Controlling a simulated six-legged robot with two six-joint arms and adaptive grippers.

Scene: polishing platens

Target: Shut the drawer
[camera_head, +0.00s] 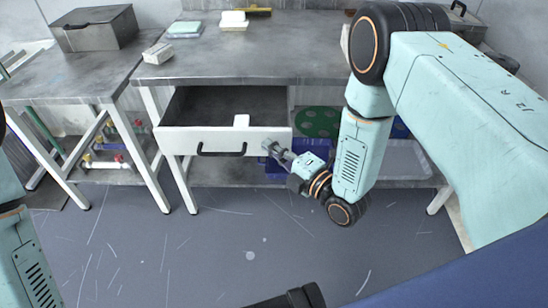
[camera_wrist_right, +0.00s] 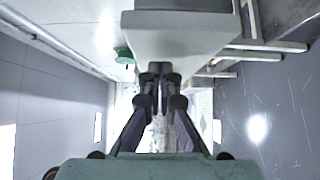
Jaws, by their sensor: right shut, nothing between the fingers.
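The drawer (camera_head: 180,141) is pulled out from under the grey-topped bench. Its white front carries a dark bar handle (camera_head: 222,152), and its dark inside shows from above, with a small white piece at the front edge. My right gripper (camera_head: 268,146) is shut and empty, with its tips at the right end of the drawer front, right of the handle. In the right wrist view the closed fingers (camera_wrist_right: 160,72) meet the lower edge of a pale panel (camera_wrist_right: 180,42), seemingly the drawer front; I cannot tell whether they press on it. My left gripper is out of view.
The bench top (camera_head: 270,62) holds a teal-and-white stack (camera_head: 185,29), a white block (camera_head: 233,20) and a small box (camera_head: 157,53). A grey case (camera_head: 95,27) stands on the left bench. A green perforated disc (camera_head: 318,122) is below. The floor in front is clear.

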